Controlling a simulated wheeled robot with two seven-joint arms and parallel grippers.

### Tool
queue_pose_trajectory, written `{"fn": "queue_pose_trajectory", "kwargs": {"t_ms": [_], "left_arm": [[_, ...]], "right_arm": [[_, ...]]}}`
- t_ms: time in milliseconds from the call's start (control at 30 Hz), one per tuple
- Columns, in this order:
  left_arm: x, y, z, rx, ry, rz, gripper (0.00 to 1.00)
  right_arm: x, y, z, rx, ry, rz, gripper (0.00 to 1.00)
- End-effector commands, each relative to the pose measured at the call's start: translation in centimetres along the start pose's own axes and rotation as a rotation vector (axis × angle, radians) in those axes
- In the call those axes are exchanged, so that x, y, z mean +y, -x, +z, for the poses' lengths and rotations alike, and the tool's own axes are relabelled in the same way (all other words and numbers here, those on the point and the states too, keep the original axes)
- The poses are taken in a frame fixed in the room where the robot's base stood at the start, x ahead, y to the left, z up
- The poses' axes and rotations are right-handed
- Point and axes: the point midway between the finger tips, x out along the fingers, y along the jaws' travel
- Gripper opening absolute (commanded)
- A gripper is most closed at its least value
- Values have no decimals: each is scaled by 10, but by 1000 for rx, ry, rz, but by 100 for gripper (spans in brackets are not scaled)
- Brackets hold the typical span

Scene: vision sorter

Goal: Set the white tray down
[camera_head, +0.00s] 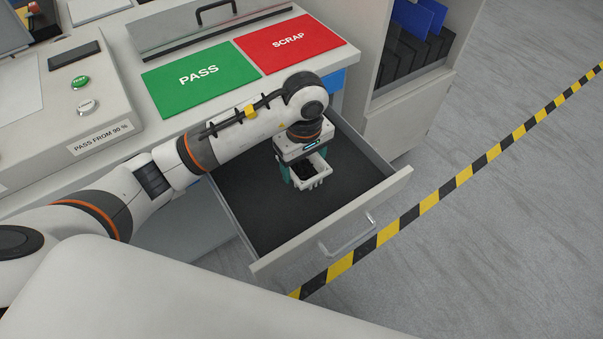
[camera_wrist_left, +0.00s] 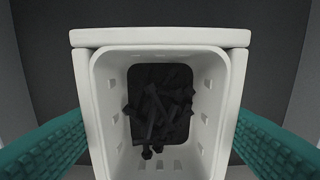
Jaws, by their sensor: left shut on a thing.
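The white tray (camera_head: 322,178) is a small slotted bin with dark bolt-like parts in it. My left gripper (camera_head: 305,172) is shut on it, with teal fingers at its sides. In the head view the tray is over the dark floor of the open drawer (camera_head: 262,215); I cannot tell whether it touches that floor. In the left wrist view the tray (camera_wrist_left: 160,38) fills the middle, between the two teal fingers, with several black bolts (camera_wrist_left: 160,110) inside. My right gripper is not in view.
The drawer's front panel (camera_head: 345,222) and side walls surround the tray. A green PASS mat (camera_head: 200,92) and a red SCRAP mat (camera_head: 290,55) lie on the bench above. Black-and-yellow tape (camera_head: 430,203) crosses the floor. The drawer floor around the tray looks clear.

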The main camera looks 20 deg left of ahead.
Motion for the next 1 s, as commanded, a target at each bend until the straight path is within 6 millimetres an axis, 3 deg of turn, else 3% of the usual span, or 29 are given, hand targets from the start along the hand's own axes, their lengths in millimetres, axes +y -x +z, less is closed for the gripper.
{"fn": "queue_pose_trajectory", "kwargs": {"t_ms": [400,900,933,1000], "left_arm": [[0,-43,0,0,-1,-1,47],[0,-45,0,-2,-2,-2,47],[0,-45,0,-2,-2,-1,77],[0,-45,0,-2,-2,-1,89]], "right_arm": [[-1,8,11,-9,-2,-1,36],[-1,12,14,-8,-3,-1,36],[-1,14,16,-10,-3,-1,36],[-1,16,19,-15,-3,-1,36]]}}
